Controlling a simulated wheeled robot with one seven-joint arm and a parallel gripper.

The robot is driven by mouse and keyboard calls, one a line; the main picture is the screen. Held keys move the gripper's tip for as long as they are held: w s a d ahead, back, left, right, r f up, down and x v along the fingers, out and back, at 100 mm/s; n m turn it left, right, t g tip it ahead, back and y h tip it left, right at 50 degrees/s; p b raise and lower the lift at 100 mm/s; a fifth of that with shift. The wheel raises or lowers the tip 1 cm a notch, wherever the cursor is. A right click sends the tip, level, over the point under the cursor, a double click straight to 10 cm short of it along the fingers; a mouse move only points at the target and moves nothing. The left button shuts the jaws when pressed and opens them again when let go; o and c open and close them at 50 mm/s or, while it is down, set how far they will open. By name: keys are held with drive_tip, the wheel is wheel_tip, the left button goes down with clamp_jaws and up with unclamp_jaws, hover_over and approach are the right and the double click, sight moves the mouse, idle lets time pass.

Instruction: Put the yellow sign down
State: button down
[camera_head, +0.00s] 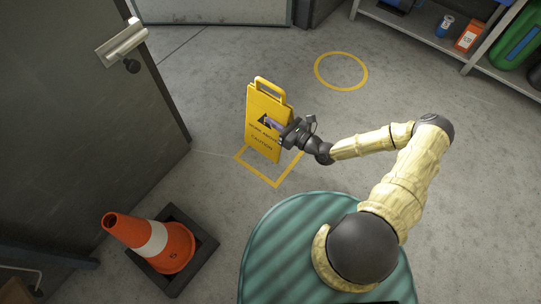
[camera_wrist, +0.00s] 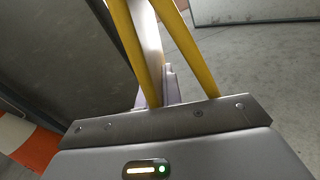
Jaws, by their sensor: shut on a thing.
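The yellow caution sign (camera_head: 262,104) stands upright with its handle on top, beside the dark door. My gripper (camera_head: 275,124) is at its front and right edge, about halfway up, shut on it. In the wrist view the sign shows as two yellow strips (camera_wrist: 187,48) with a pale finger of my gripper (camera_wrist: 153,62) between them. A yellow square outline (camera_head: 275,185) is marked on the floor around the sign's lower end. I cannot tell whether the sign's bottom edge touches the floor.
A yellow ring (camera_head: 341,53) is marked on the clear floor behind. A shelf (camera_head: 425,35) with containers stands at the upper right.

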sight(274, 131)
drive_tip(key=shift+r, duration=0.15)
wheel_tip(274, 131, down, 6)
drive_tip(key=b, duration=0.4)
drive_tip(key=shift+f, duration=0.2)
drive_tip(key=shift+b, duration=0.3)
drive_tip(key=shift+f+b, duration=1.35)
drive_tip(key=shift+f, duration=0.6)
drive_tip(key=c, duration=1.6)
unclamp_jaws()
drive_tip(key=shift+o, duration=0.2)
